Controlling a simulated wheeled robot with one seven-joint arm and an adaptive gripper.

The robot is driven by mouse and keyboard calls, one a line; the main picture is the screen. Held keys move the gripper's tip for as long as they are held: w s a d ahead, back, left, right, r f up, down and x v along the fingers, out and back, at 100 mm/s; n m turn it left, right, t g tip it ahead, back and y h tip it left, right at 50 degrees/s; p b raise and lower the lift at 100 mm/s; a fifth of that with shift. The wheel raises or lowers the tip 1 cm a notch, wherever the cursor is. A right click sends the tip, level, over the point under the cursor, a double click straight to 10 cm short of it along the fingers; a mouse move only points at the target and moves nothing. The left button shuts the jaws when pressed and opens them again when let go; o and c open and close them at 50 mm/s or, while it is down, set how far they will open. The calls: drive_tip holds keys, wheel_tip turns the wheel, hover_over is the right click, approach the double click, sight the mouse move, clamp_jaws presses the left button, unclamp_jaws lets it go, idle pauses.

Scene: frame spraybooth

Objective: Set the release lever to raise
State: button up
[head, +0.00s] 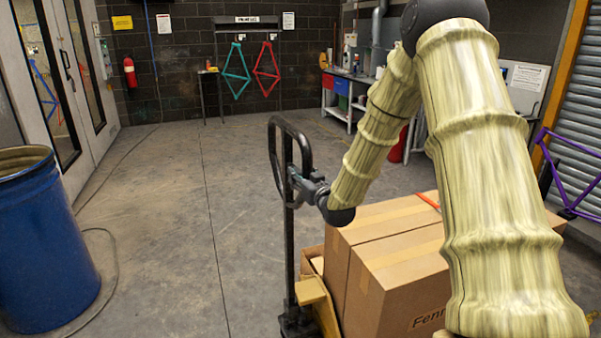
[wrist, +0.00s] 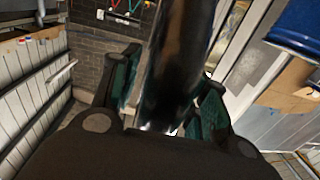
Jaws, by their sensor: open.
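A pallet jack stands in the middle of the head view, with a black loop handle (head: 274,150) on an upright black shaft (head: 290,255). My gripper (head: 300,186) is at the right side of the loop's lower part, near the top of the shaft. In the wrist view my gripper (wrist: 165,100) is open, its two dark green-padded fingers apart on either side of a thick black bar (wrist: 172,60). The bar runs between the fingers, and I cannot tell whether they touch it. I cannot make out the release lever or its setting; my gripper and the bar may hide it.
Cardboard boxes (head: 400,265) sit on the yellow pallet jack (head: 318,300), below my arm. A blue drum (head: 45,245) stands at the left, with a cable on the floor beside it. A purple bike frame (head: 572,180) is at the right.

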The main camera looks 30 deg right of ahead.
drive_tip(key=shift+w+d, duration=0.1)
drive_tip(key=shift+w, duration=0.55)
drive_tip(key=shift+c, duration=0.4)
